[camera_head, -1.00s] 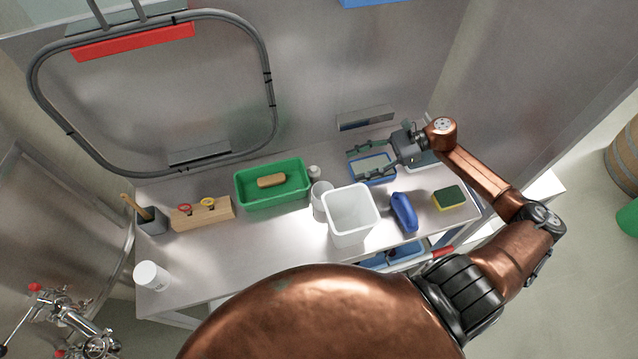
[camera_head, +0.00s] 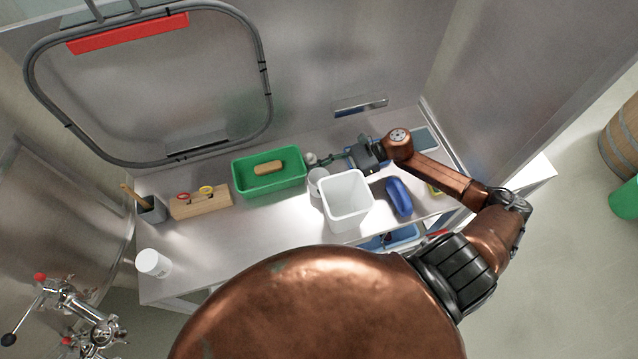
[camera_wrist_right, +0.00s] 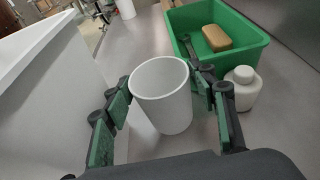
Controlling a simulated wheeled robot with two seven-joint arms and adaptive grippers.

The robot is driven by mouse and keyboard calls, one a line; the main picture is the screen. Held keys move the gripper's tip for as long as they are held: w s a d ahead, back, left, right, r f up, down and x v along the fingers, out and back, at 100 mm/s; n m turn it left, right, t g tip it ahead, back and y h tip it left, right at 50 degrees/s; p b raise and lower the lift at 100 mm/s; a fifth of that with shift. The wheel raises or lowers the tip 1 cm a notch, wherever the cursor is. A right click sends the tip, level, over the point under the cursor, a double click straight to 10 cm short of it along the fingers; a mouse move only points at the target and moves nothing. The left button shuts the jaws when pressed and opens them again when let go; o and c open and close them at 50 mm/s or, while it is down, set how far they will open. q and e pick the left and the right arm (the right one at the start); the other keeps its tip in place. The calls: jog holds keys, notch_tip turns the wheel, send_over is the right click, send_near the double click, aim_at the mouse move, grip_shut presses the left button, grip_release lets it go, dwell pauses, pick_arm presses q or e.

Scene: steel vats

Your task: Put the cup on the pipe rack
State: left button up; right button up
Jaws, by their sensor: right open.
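A white, empty, upright cup (camera_wrist_right: 160,95) stands on the steel table between the spread fingers of my right gripper (camera_wrist_right: 156,68) in the right wrist view. A finger is on each side of it; firm contact cannot be told. In the head view the cup (camera_head: 318,183) is beside the white square bin. My right gripper (camera_head: 328,161) is open there, reaching in from the right behind the bin. A grey pipe loop (camera_head: 268,95) hangs on the back wall; I cannot tell whether it is the pipe rack. My left gripper is not in view.
A green tray (camera_head: 243,189) with a tan brush, a small white bottle (camera_wrist_right: 242,92) and the white bin (camera_head: 347,207) crowd the cup. A blue object (camera_head: 398,197) lies right. A wooden block (camera_head: 200,204) and a white jar (camera_head: 152,264) are left.

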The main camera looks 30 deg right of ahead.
jog(key=shift+w+a+f, duration=0.15)
jog(key=shift+a, duration=0.35)
jog(key=shift+c, duration=0.6)
jog(key=c, duration=0.9)
